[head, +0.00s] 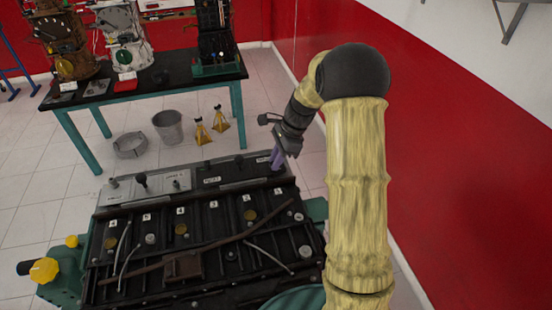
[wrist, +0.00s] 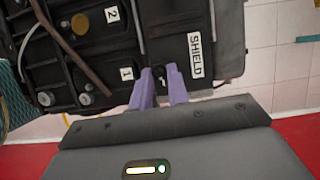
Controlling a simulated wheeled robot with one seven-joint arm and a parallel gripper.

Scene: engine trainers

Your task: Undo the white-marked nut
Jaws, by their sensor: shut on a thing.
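The black engine trainer block (head: 205,205) lies below my arm, with numbered labels along its top. My gripper (head: 277,159) is at the block's far right corner, its purple fingers pointing down. In the wrist view, my gripper (wrist: 161,80) is shut on a small dark nut (wrist: 160,73) at the block's edge, beside the SHIELD label (wrist: 195,55). The fingers hide most of this nut, and I cannot make out a white mark on it.
A bench (head: 150,95) with other engine trainers stands at the back left. A grey bucket (head: 168,127), a metal ring (head: 130,145) and yellow stands (head: 202,132) are on the floor by it. A red wall (head: 450,150) is close on the right.

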